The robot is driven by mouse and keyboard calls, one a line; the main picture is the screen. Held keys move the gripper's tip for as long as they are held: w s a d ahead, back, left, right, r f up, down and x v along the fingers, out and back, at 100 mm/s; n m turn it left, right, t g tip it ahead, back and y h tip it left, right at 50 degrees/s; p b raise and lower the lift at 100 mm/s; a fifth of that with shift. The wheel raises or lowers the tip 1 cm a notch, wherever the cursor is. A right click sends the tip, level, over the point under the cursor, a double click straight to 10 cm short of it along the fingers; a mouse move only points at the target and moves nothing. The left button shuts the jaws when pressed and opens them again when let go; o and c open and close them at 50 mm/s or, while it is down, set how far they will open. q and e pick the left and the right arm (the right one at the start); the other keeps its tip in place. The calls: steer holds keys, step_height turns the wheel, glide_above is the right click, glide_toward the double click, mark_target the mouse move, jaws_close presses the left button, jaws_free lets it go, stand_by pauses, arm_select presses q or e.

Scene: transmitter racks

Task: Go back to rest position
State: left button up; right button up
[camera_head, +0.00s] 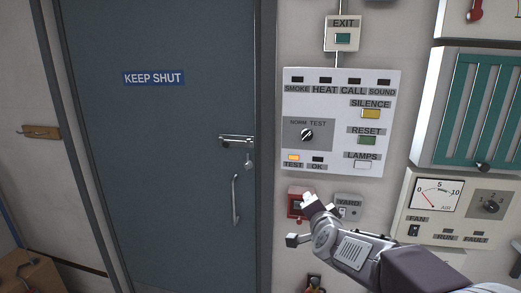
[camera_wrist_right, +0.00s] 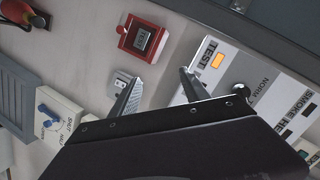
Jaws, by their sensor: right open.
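My right gripper (camera_head: 300,221) reaches in from the lower right in the head view, in front of the wall just below the white alarm panel (camera_head: 338,100). Its two fingers are apart with nothing between them, and they also show open in the right wrist view (camera_wrist_right: 160,82). A red call box (camera_head: 295,203) is partly hidden behind the gripper, and it shows whole in the wrist view (camera_wrist_right: 145,39). A small grey YARD switch box (camera_head: 348,207) sits just right of the fingers. My left gripper is not in view.
The panel's TEST lamp (camera_head: 293,157) glows amber, and its knob (camera_head: 306,134) is clear of the gripper. A blue-grey KEEP SHUT door (camera_head: 165,170) stands left. A fan panel with a gauge (camera_head: 437,195) is close to my right arm. A cardboard box (camera_head: 30,275) lies lower left.

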steer(key=s+a+f+n+g+y, duration=0.1)
steer(key=s+f+n+g, duration=0.25)
steer(key=f, duration=0.35)
steer(key=s+a+f+n+g+y, duration=0.1)
steer(key=s+f+n+g, duration=0.1)
steer(key=s+f, duration=0.4)
steer(key=s+f+n+g, duration=0.3)
steer(key=s+f, duration=0.3)
steer(key=s, duration=0.3)
steer(key=s+f+n+g, duration=0.3)
steer(key=s+f, duration=0.3)
steer(key=s, duration=0.3)
steer(key=shift+s+f+n+g, duration=0.3)
steer(key=shift+n+g, duration=0.05)
steer(key=shift+g, duration=0.5)
steer(key=shift+a, duration=0.1)
